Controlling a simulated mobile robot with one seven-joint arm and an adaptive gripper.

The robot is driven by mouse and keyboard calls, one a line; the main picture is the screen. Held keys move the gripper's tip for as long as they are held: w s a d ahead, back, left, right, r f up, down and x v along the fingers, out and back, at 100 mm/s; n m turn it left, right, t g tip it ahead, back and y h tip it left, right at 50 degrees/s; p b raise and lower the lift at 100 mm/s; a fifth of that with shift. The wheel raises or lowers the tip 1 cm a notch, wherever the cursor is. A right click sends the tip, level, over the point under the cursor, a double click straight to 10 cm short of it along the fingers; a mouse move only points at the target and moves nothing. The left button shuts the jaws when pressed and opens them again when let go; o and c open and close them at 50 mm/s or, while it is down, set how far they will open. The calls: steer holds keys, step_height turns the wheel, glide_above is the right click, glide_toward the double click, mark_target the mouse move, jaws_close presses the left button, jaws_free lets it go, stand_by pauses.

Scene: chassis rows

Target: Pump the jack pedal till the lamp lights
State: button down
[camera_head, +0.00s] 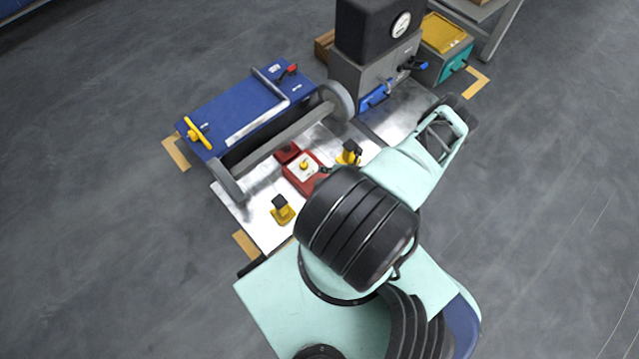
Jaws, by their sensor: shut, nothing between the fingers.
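A low red unit (303,180) with a pale top and a small yellow knob or lamp (304,164) sits on the bright metal plate (262,228). I cannot tell whether it is lit. A dark part shows at its right edge, next to my arm; I cannot tell whether it is the jack pedal. A black-and-yellow piece (349,153) stands right of the red unit, and a similar one (283,211) stands in front of it to the left. My arm covers the plate's right side. I cannot make out my gripper's fingers.
A blue chassis box (225,112) with a yellow handle and a grey-wheeled axle (285,138) lies behind left. A dark cabinet with a gauge (400,25) stands at the back, beside a teal box (452,62) with a yellow top. The grey floor (90,200) at left is clear.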

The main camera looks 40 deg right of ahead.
steer(key=shift+f, duration=0.1)
stand_by(0.4)
steer(key=b, duration=0.8)
glide_toward(318, 180)
steer(key=x, duration=0.4)
steer(key=shift+w, duration=0.5)
steer(key=shift+a+f, duration=0.1)
steer(key=shift+f+b, duration=0.4)
steer(key=shift+f+b, duration=0.9)
steer(key=shift+f, duration=0.1)
stand_by(1.1)
steer(key=shift+r+p, duration=1.3)
steer(key=shift+r, duration=0.15)
step_height(318, 180, up, 5)
steer(key=p, duration=0.4)
steer(key=shift+p, duration=0.3)
